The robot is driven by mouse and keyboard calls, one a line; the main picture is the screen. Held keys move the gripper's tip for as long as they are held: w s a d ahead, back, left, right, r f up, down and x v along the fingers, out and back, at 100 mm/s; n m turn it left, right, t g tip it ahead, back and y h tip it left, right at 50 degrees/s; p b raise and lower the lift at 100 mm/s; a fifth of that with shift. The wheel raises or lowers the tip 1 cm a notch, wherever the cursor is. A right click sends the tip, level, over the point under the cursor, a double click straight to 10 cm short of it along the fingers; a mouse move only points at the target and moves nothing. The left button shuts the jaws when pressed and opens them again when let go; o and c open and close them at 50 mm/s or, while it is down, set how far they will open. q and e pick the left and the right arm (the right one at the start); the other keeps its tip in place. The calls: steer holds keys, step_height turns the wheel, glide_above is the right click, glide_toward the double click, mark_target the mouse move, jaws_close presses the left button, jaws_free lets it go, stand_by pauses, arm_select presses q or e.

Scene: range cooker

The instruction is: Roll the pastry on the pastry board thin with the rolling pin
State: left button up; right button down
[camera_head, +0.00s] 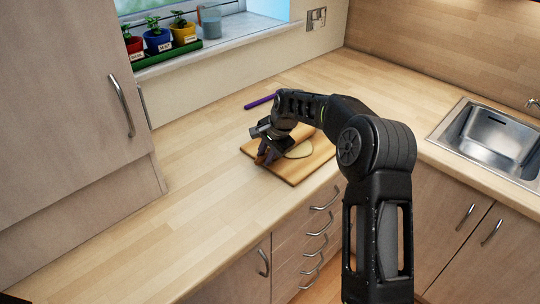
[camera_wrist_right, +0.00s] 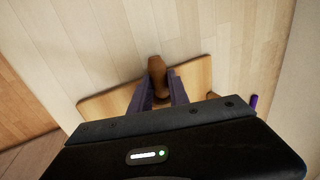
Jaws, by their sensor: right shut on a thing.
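The pastry board (camera_head: 291,173) lies flat on the worktop near its front edge, and it also shows in the right wrist view (camera_wrist_right: 196,78). The pastry (camera_head: 300,150) is a pale flat piece on the board, partly hidden by my right arm. My right gripper (camera_head: 265,154) is low over the board's left part. In the right wrist view its purple fingers (camera_wrist_right: 158,96) are shut on the brown rolling pin (camera_wrist_right: 157,68). The rest of the pin is hidden. My left gripper is not in view.
A thin purple object (camera_head: 260,101) lies on the worktop behind the board. A sink (camera_head: 495,140) is at the right. Potted plants (camera_head: 158,40) stand on the windowsill. A tall cabinet (camera_head: 65,95) borders the left side. The worktop (camera_head: 190,175) left of the board is clear.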

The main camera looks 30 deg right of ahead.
steer(key=shift+w+a, duration=0.1)
steer(key=shift+w, duration=0.1)
steer(key=shift+w+a+p, duration=0.3)
steer(key=shift+w+p, duration=0.45)
steer(key=shift+w, duration=0.2)
steer(key=shift+w+a, duration=0.15)
steer(key=shift+w, duration=0.4)
steer(key=shift+s+f, duration=0.1)
steer(key=shift+s+d+f+b, duration=0.1)
steer(key=shift+s+d+b, duration=0.15)
steer(key=shift+s+b, duration=0.2)
steer(key=shift+s+d+b, duration=0.15)
steer(key=shift+s+b, duration=0.05)
steer(key=shift+s, duration=0.4)
steer(key=shift+s+d+b, duration=0.15)
steer(key=shift+s+b, duration=0.05)
steer(key=shift+s, duration=0.35)
